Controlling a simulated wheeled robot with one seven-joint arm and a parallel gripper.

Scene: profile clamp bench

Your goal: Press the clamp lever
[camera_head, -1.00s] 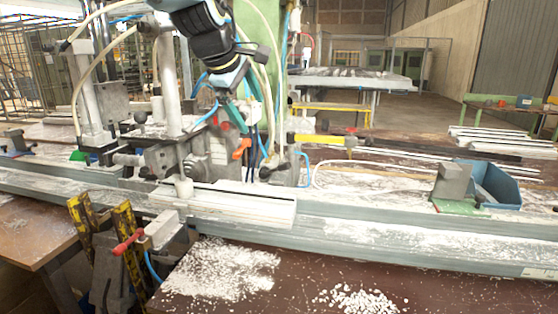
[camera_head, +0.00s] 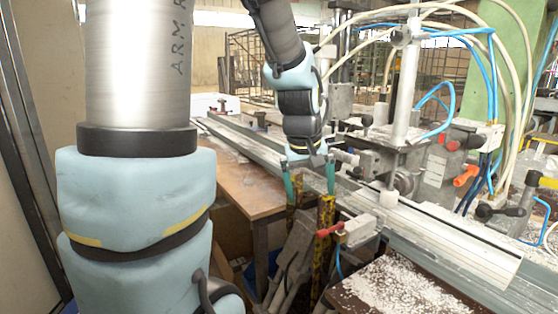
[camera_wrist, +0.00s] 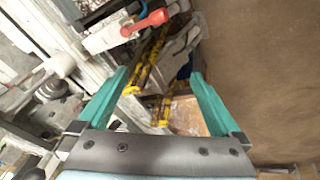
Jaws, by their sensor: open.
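A lever with a red handle (camera_head: 330,229) sits on a light grey clamp block (camera_head: 357,230) at the front side of the long metal rail. In the wrist view the red handle (camera_wrist: 146,23) shows at the top, beyond the fingertips. My gripper (camera_head: 311,194) hangs pointing down, a little left of and above the red handle in the head view. Its two teal fingers are spread with nothing between them, as the wrist view also shows (camera_wrist: 160,74). I see no contact between the fingers and the lever.
Yellow-and-black bars (camera_head: 327,213) stand just below my fingers, close to the lever. A clamp machine with hoses and an orange lever (camera_head: 466,176) stands behind the rail. A brown table (camera_head: 235,185) lies left. White chips (camera_head: 400,290) cover the front bench.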

